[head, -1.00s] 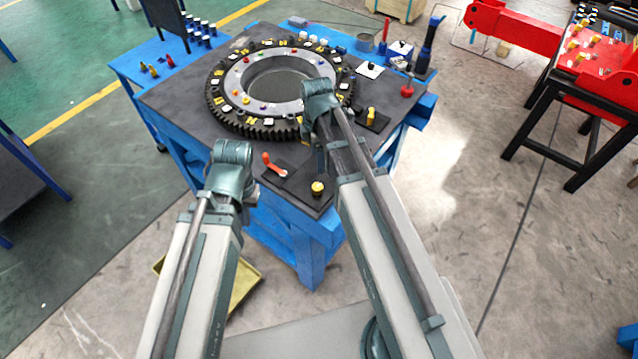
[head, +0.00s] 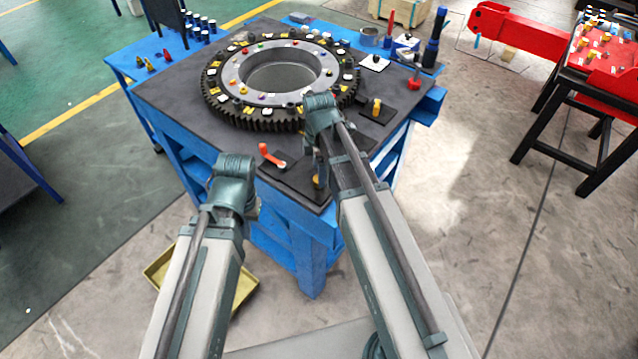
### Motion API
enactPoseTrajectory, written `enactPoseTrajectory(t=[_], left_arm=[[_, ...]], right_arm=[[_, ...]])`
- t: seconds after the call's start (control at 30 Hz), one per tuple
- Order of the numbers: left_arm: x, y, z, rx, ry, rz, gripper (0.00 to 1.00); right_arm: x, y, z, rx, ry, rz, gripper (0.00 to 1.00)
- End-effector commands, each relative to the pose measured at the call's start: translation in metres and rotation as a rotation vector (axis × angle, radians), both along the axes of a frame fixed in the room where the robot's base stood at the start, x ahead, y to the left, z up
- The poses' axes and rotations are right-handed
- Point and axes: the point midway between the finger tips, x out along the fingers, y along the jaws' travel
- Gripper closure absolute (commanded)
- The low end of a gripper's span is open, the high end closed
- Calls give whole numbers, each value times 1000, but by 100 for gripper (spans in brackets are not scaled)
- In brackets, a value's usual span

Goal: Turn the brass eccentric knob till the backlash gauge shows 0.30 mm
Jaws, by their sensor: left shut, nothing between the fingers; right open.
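A brass knob (head: 318,182) stands on a dark plate at the table's front corner. My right gripper (head: 317,165) is at this knob, partly covering it from view. The gripper is open; whether its fingers touch the knob cannot be told. A second yellow-brass knob (head: 377,106) stands on a black plate at the table's right side. My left gripper (head: 249,208) is shut and empty, off the table's front left edge, its fingers mostly hidden behind its wrist. I cannot make out a backlash gauge or a reading.
A large dark toothed ring (head: 262,121) with coloured markers fills the table's middle. A red-orange lever (head: 270,155) lies just left of the brass knob. Tools and a red knob (head: 414,84) stand at the back right. A yellow tray (head: 243,290) is on the floor.

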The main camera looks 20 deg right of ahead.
Motion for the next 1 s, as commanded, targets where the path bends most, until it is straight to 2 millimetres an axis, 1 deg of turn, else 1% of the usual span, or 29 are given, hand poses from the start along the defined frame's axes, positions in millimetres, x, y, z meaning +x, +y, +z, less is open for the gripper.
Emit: enactPoseTrajectory(t=[0.03,0.2,0.53,0.57,0.6,0.77,0.9,0.97,1.0], left_arm=[[0,0,-14,0,0,0,100],[0,0,-26,0,0,0,100],[0,0,-26,0,0,0,100],[0,0,-26,0,0,0,100],[0,0,-26,0,0,0,100],[0,0,-26,0,0,0,100],[0,0,-26,0,0,0,100],[0,0,-26,0,0,0,100],[0,0,-26,0,0,0,100]], right_arm=[[0,0,-14,0,0,0,24],[0,0,-26,0,0,0,24],[0,0,-26,0,0,0,24],[0,0,-26,0,0,0,27],[0,0,-26,0,0,0,35],[0,0,-26,0,0,0,63],[0,0,-26,0,0,0,89],[0,0,-26,0,0,0,99],[0,0,-26,0,0,0,100]])
